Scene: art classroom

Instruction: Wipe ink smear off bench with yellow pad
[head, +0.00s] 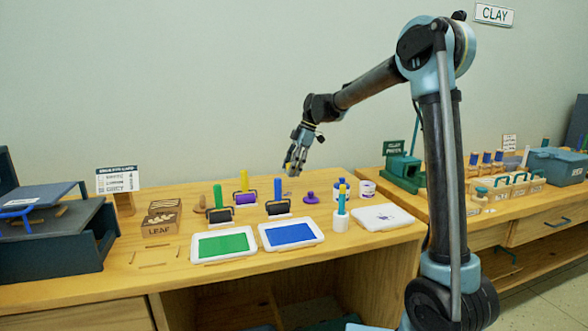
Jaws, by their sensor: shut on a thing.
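My gripper (294,169) hangs above the back of the wooden bench (130,262), fingers pointing down. It is shut on a small yellow thing, which I take to be the yellow pad (288,166); the fingers hide much of it. The pad appears clear of the bench top. I cannot make out an ink smear on the bare wood with certainty. A white slab (365,221) at the bench's right end carries a dark blue mark.
Green (222,244) and blue (291,234) ink trays lie along the front. Several upright rollers, a purple knob (310,197), a white jar (367,188) and a white cup (340,223) crowd the middle. A LEAF block (161,218) stands left.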

